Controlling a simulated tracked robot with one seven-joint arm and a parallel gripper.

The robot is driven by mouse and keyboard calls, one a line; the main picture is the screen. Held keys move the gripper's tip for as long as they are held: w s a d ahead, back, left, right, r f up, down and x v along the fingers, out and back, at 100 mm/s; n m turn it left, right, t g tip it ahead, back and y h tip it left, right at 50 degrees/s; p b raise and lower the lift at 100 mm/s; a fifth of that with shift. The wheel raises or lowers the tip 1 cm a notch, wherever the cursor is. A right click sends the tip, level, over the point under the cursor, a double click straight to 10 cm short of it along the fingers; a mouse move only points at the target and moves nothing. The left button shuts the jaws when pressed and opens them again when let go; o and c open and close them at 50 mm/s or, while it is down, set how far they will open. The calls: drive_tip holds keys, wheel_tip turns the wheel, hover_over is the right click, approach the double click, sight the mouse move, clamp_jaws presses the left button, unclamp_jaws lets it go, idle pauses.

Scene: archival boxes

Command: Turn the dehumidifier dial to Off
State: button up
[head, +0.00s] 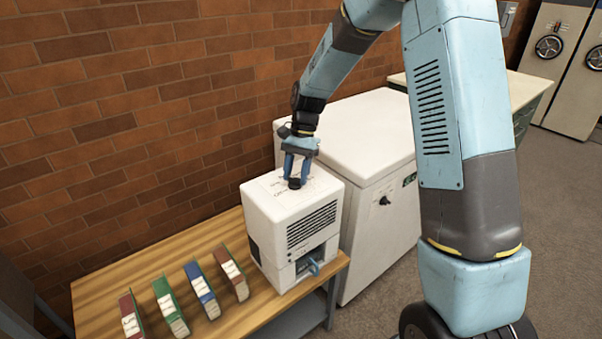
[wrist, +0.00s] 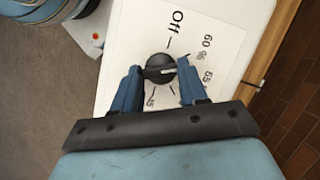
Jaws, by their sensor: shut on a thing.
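The dehumidifier (head: 268,218) is a white box with dark side vents on a wooden bench. Its black dial (head: 294,184) is on the top face. In the wrist view the round dial (wrist: 157,66) has a white pointer line running roughly sideways, towards the right finger, not at the "Off" mark. The printed scale (wrist: 208,50) reads "Off", "60 %", "55" and, partly hidden, "35". My gripper (head: 296,176) points down from above and is shut on the dial. In the wrist view its blue fingers (wrist: 159,75) sit on either side of the dial.
Several coloured binders (head: 203,290) stand left of the dehumidifier on the wooden bench (head: 100,290). A large white chest unit (head: 360,140) with its own black knob stands close behind on the right. A brick wall (head: 130,100) runs behind. Grey floor is clear at right.

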drive_tip(key=n, duration=0.2)
drive_tip(key=n+h, duration=0.1)
drive_tip(key=n, duration=0.1)
drive_tip(key=n+h, duration=0.1)
drive_tip(key=n, duration=0.1)
drive_tip(key=shift+a+r+n, duration=0.1)
drive_tip(key=shift+a+n, duration=0.2)
drive_tip(key=shift+a, duration=0.1)
drive_tip(key=n+h, duration=0.1)
drive_tip(key=n, duration=0.2)
drive_tip(key=n+h, duration=0.1)
drive_tip(key=n, duration=0.2)
drive_tip(key=shift+h, duration=0.4)
drive_tip(key=o, duration=1.1)
drive_tip(key=shift+c, duration=0.2)
drive_tip(key=v, duration=1.3)
drive_tip(key=shift+r, duration=0.3)
